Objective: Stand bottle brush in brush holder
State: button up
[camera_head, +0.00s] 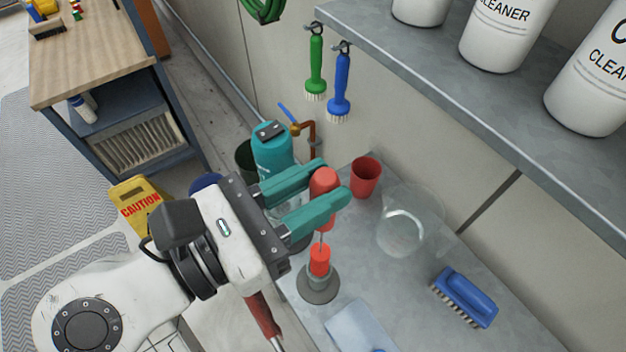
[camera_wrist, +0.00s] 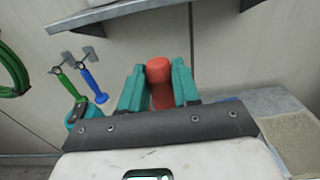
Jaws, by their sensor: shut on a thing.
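My gripper (camera_head: 331,182) has its teal fingers shut on the red handle (camera_head: 324,178) of the bottle brush. In the wrist view, the handle's rounded end (camera_wrist: 158,70) shows between the fingers (camera_wrist: 160,88). The brush hangs roughly upright, with a thin stem running down to its red head (camera_head: 320,258). Directly below is the grey brush holder (camera_head: 318,290), a short tube on a round base on the grey counter. The brush head's lower end overlaps the holder's mouth in the head view. I cannot tell how far it is inside.
A red cup (camera_head: 366,176) and a clear jug (camera_head: 408,225) stand behind on the counter. A blue scrub brush (camera_head: 465,297) lies to the right, a pale blue cloth (camera_head: 358,328) in front. Green (camera_head: 316,65) and blue (camera_head: 340,85) brushes hang under the shelf (camera_head: 440,85).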

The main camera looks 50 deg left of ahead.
jog(key=shift+f+b, duration=0.65)
jog(key=shift+f, duration=2.35)
jog(key=shift+f+b, duration=0.55)
jog(key=shift+f, duration=0.6)
jog(key=o, duration=1.1)
jog(key=s, duration=0.3)
jog(key=s+b, duration=0.1)
jog(key=s, duration=0.3)
jog(key=s+a, duration=0.1)
jog(key=s, duration=0.2)
jog(key=shift+s+r, duration=0.15)
jog(key=shift+s, duration=0.25)
